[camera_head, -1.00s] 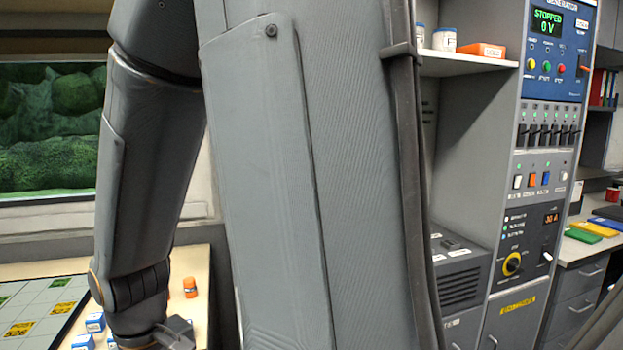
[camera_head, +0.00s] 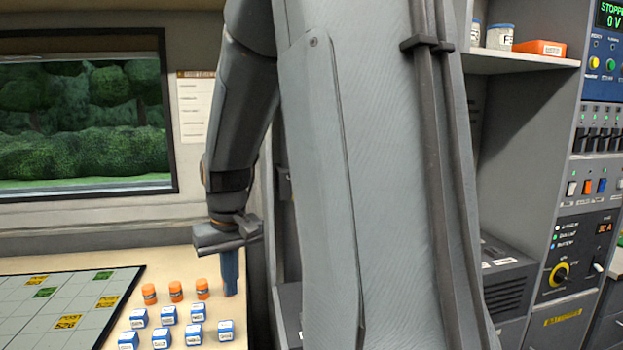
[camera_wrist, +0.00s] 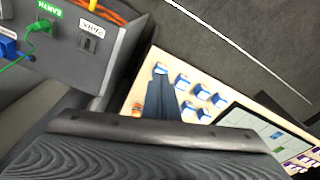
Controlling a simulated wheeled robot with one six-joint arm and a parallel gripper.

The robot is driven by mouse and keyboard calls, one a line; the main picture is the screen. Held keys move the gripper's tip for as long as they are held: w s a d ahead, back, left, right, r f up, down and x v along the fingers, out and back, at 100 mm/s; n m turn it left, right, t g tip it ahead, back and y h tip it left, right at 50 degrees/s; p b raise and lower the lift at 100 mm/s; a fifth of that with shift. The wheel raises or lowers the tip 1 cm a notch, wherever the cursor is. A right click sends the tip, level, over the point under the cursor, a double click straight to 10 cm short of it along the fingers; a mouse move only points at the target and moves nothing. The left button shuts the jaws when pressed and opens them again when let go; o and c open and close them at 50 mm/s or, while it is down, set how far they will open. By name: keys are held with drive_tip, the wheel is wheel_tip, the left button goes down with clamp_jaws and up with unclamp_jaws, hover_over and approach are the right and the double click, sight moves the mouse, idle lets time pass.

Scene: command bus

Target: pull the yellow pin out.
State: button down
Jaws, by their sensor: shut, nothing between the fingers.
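My gripper (camera_head: 230,292) points down in the head view, at the right end of the pale table, beside the orange cylinders and blue-and-white blocks. Its blue-grey fingers are together with nothing between them. In the wrist view the fingers (camera_wrist: 167,84) show over the same table. A grey box (camera_wrist: 72,55) at the wrist view's upper left has a green plug (camera_wrist: 40,27) labelled EARTH and a small dark socket.
The pale table (camera_head: 188,262) holds a dark gridded board (camera_head: 40,325), several orange cylinders (camera_head: 176,291) and blue-and-white blocks (camera_head: 195,334). A control panel cabinet (camera_head: 562,235) stands at the right. My arm hides the middle of the head view.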

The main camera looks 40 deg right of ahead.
drive_tip(key=w+d+r+m+h+p, duration=0.1)
drive_tip(key=w+d+r+m+p, duration=0.1)
drive_tip(key=d+r, duration=0.9)
drive_tip(key=w+d+r+m+t+p, duration=0.1)
drive_tip(key=w+d+r+m+p, duration=0.1)
drive_tip(key=d+r, duration=1)
drive_tip(key=w+d, duration=0.1)
drive_tip(key=d, duration=0.5)
drive_tip(key=shift+d+t+h, duration=0.3)
drive_tip(key=shift+d+h, duration=0.1)
drive_tip(key=p+x, duration=0.3)
drive_tip(key=x, duration=0.7)
drive_tip(key=shift+w+r, duration=0.1)
